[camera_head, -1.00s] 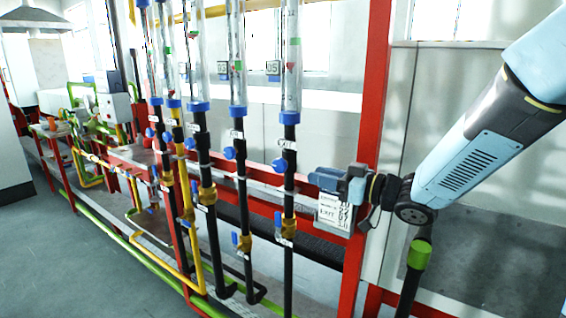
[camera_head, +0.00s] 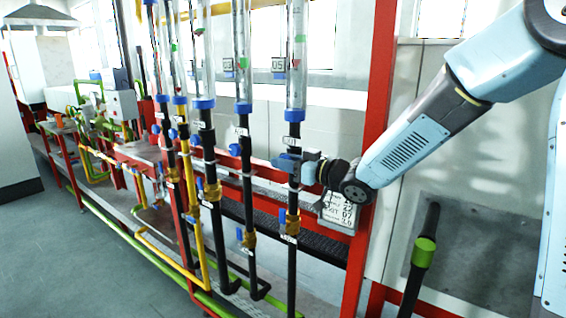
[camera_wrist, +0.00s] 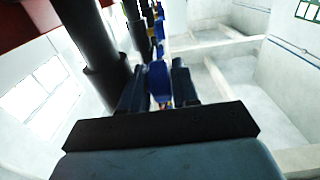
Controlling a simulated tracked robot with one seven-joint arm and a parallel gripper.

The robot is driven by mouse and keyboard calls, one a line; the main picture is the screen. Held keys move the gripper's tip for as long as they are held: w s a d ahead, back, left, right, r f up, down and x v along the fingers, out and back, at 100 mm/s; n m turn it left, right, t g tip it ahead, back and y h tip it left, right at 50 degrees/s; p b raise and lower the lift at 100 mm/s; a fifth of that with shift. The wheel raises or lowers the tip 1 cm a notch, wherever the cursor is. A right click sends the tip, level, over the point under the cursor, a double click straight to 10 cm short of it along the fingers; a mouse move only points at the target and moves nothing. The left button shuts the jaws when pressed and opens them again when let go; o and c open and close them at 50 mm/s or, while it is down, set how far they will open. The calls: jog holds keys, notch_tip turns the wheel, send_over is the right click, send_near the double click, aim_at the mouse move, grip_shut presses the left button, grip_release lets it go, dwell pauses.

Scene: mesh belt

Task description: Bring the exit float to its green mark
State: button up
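The rightmost clear tube (camera_head: 296,80) holds a small red float (camera_head: 296,63). A green mark (camera_head: 299,38) sits on this tube, above the float. Below the tube is a black pipe with a white label (camera_head: 291,141). My gripper (camera_head: 284,163) is at this pipe, just below the label, and hides the blue knob there in the head view. In the wrist view a blue knob (camera_wrist: 158,78) lies between the two fingers of my gripper (camera_wrist: 158,88). The fingers are apart; whether they touch the knob cannot be told.
Several similar tubes stand to the left, with blue knobs such as this one (camera_head: 235,149). A lower blue lever (camera_head: 281,216) is on the same pipe. A red post (camera_head: 375,130) and a printed card (camera_head: 340,212) are close to the arm. Grey floor (camera_head: 80,260) is open at left.

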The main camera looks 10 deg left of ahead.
jog(key=shift+a, duration=0.1)
jog(key=shift+c, duration=0.4)
grip_shut()
jog(key=shift+h, duration=0.3)
jog(key=shift+w+g+h, duration=0.15)
jog(key=shift+g+h, duration=0.75)
jog(key=shift+h, duration=0.9)
jog(key=shift+r+g+h, duration=0.1)
jog(key=shift+g+h, duration=0.5)
jog(key=shift+h, duration=1.5)
jog(key=shift+w, duration=0.1)
jog(key=shift+o, duration=0.4)
grip_release()
jog(key=shift+g, duration=0.3)
